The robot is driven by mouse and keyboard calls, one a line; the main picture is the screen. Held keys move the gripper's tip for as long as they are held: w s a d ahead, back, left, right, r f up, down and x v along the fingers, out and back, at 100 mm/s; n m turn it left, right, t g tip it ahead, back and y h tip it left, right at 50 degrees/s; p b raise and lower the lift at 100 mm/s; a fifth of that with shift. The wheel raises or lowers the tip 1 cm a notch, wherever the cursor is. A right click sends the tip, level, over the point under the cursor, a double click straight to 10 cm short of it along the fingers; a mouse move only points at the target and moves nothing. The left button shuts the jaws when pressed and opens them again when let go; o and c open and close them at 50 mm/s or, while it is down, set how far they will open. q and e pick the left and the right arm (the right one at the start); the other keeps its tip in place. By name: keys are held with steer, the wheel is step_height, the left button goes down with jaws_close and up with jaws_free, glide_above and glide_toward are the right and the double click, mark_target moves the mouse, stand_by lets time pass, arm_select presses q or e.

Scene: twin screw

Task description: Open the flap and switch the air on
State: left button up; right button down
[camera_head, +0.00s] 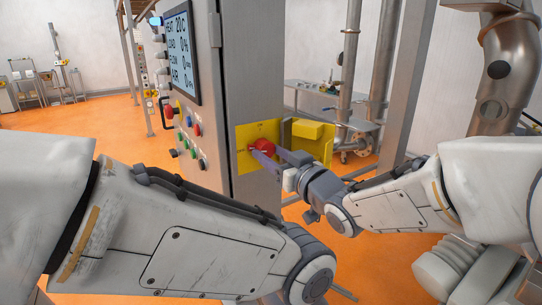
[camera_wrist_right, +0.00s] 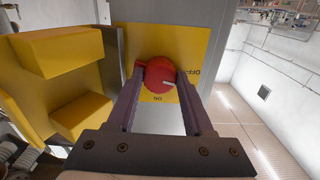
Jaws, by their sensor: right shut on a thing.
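The yellow flap (camera_head: 312,138) stands swung open to the right of the yellow switch plate (camera_head: 243,160) on the grey cabinet's side. In the right wrist view the flap (camera_wrist_right: 62,52) is at the left, with blocky raised parts. A round red knob (camera_head: 262,145) sits on the plate. In the wrist view the red knob (camera_wrist_right: 157,72) lies between the fingers, its white mark pointing right in the picture; "ON" is printed by it. My right gripper (camera_head: 262,154) is shut on the knob. My left arm crosses the foreground; its gripper is out of view.
The grey cabinet (camera_head: 243,80) carries a display (camera_head: 181,55) and several coloured buttons on its front. A steel table (camera_head: 325,98) and pipes stand behind. A metal vessel (camera_head: 497,75) is at the right. Orange floor (camera_head: 110,130) is open at the left.

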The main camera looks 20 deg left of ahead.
steer(key=m, duration=0.3)
steer(key=shift+m, duration=0.4)
steer(key=m, duration=0.3)
steer(key=shift+m, duration=0.3)
steer(key=m+p, duration=0.1)
steer(key=m, duration=0.3)
steer(key=shift+s, duration=0.1)
steer(key=shift+m+p, duration=0.6)
steer(key=shift+m, duration=1.4)
steer(key=shift+c, duration=1.5)
jaws_free()
